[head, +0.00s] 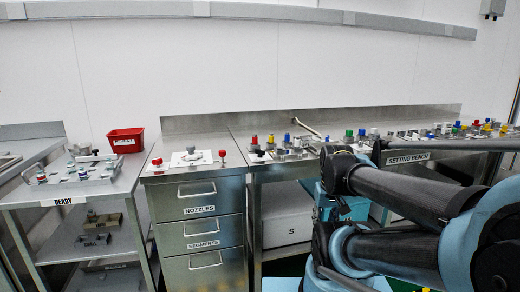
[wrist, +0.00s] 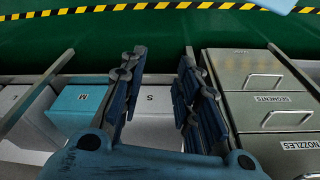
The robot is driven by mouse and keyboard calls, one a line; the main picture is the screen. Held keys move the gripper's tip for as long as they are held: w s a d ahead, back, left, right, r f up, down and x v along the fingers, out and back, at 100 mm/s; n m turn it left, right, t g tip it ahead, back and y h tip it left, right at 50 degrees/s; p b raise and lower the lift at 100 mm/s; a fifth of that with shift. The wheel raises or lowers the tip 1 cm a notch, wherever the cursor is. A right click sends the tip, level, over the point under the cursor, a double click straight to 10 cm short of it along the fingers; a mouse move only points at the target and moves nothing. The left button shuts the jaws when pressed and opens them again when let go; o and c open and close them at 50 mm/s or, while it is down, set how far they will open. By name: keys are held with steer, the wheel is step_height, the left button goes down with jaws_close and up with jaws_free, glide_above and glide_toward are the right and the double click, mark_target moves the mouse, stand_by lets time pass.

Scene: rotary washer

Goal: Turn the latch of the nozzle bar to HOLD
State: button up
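My gripper (wrist: 162,62) shows in the wrist view with its two blue fingers apart and nothing between them. It hangs in front of the bench, over the shelf with lettered boxes. In the head view my arm fills the lower right and the fingers cannot be made out. The setting bench (head: 420,157) carries several small fixtures with coloured knobs, partly hidden by my arm. A thin bar-like lever (head: 307,128) lies slanted at the back of the bench; I cannot tell whether it belongs to the nozzle bar. No latch or HOLD mark is readable.
A drawer cabinet (head: 204,232) marked NOZZLES and SEGMENTS stands left of the bench, with red knobs and a white plate on top. Further left is the READY table (head: 120,190) with a red bin (head: 126,141). A box marked S (wrist: 155,100) sits under the bench.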

step_height(320, 180, up, 31)
steer(key=n+g, duration=0.2)
steer(key=n, duration=0.9)
glide_above(260, 153)
steer(key=f, duration=1.6)
steer(key=shift+w+f, duration=0.1)
steer(key=shift+w, duration=0.25)
